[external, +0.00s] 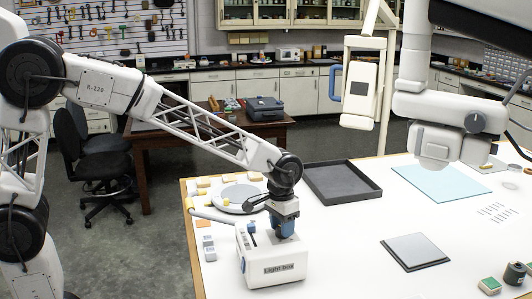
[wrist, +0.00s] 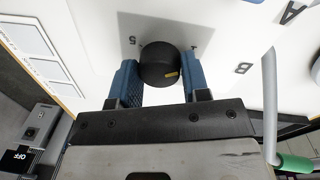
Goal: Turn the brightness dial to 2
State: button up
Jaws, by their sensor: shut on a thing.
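The white light box (external: 272,268) stands at the near edge of the white table. My gripper (external: 285,232) points down onto its top. In the wrist view, my gripper (wrist: 157,78) has its blue fingers closed on either side of a round black dial (wrist: 157,62), touching it. A small yellow-orange mark (wrist: 172,74) on the dial faces the lower right of that view. Printed numbers stand around the dial; a 5 (wrist: 132,40) is readable, while others are partly hidden or unclear. In the external view my gripper hides the dial.
A grey lever with a green end (wrist: 295,162) runs along the right of the wrist view. An OFF label (wrist: 17,158) shows at lower left.

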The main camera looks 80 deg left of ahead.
jog(key=shift+m, duration=0.6)
jog(key=m, duration=1)
jog(key=shift+m+g, duration=0.3)
jog(key=shift+g, duration=0.1)
jog(key=o, duration=0.9)
jog(key=shift+w, duration=0.1)
jog(key=shift+w+a+r, duration=0.1)
jog(key=shift+r, duration=1.85)
jog(key=shift+w+a+r, duration=0.1)
jog(key=shift+r, duration=1.85)
jog(key=shift+s, duration=0.1)
